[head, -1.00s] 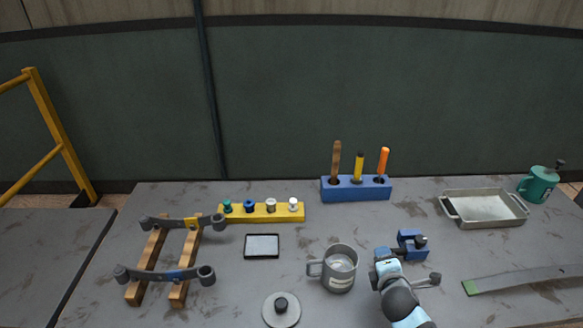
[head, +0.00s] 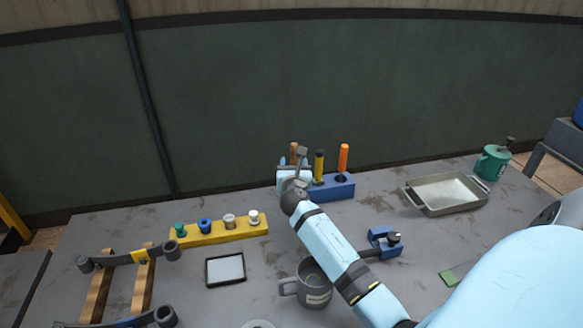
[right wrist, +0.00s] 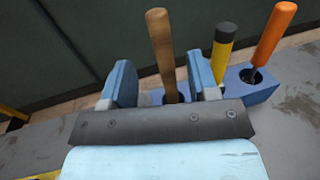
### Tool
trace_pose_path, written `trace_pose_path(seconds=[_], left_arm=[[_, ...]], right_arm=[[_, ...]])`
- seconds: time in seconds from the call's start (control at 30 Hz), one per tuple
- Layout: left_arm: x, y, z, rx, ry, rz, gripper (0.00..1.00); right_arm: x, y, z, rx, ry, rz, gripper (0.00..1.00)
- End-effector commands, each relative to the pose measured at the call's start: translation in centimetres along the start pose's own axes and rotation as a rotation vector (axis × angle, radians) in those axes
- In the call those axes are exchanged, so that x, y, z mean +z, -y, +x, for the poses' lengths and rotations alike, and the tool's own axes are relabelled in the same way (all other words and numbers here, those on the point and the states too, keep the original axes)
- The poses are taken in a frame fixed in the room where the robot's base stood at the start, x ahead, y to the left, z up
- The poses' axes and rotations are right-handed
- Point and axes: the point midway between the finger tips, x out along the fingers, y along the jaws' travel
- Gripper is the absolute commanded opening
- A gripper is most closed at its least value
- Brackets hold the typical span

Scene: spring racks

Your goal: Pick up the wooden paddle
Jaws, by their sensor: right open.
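The wooden paddle (head: 293,150) stands upright in the left slot of the blue holder (head: 340,184), mostly hidden behind my gripper in the head view. In the right wrist view, the paddle (right wrist: 162,50) rises between the two blue fingers. My right gripper (head: 297,163) is open, with one finger on each side of the paddle; the fingers (right wrist: 162,82) show gaps to it on both sides. Its lower end is hidden by the gripper body. My left gripper is not in view.
A yellow-and-black tool (head: 319,166) and an orange-handled tool (head: 343,158) stand in the same holder, close to the right finger. A yellow rack (head: 218,233) with several knobs lies left, a mug (head: 313,292) below my arm, a metal tray (head: 412,196) at right.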

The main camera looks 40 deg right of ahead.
Motion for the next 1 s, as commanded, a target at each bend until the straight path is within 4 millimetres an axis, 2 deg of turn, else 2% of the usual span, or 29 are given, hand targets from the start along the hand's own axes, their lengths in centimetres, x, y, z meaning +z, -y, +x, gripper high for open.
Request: trace_pose_path(seconds=[0.1, 0.33, 0.6, 0.73, 0.93, 1.0], left_arm=[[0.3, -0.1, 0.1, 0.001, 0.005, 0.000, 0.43], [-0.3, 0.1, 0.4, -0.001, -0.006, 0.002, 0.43], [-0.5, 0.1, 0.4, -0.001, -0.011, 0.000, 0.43], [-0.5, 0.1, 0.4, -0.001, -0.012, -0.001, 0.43], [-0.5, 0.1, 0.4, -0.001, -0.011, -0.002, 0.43], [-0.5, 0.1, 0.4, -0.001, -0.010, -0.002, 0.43]], right_arm=[[0.0, 0.0, 1.9, 0.000, 0.000, 0.001, 0.55], [-0.1, 0.1, 3.5, 0.001, -0.001, 0.003, 0.55], [-0.3, 0.3, 7.3, 0.001, -0.001, 0.005, 0.55], [-0.4, 0.3, 8.0, 0.002, -0.001, 0.004, 0.55], [-0.3, 0.3, 8.0, 0.002, -0.001, 0.003, 0.55], [-0.3, 0.3, 8.0, 0.002, -0.001, 0.003, 0.39]])
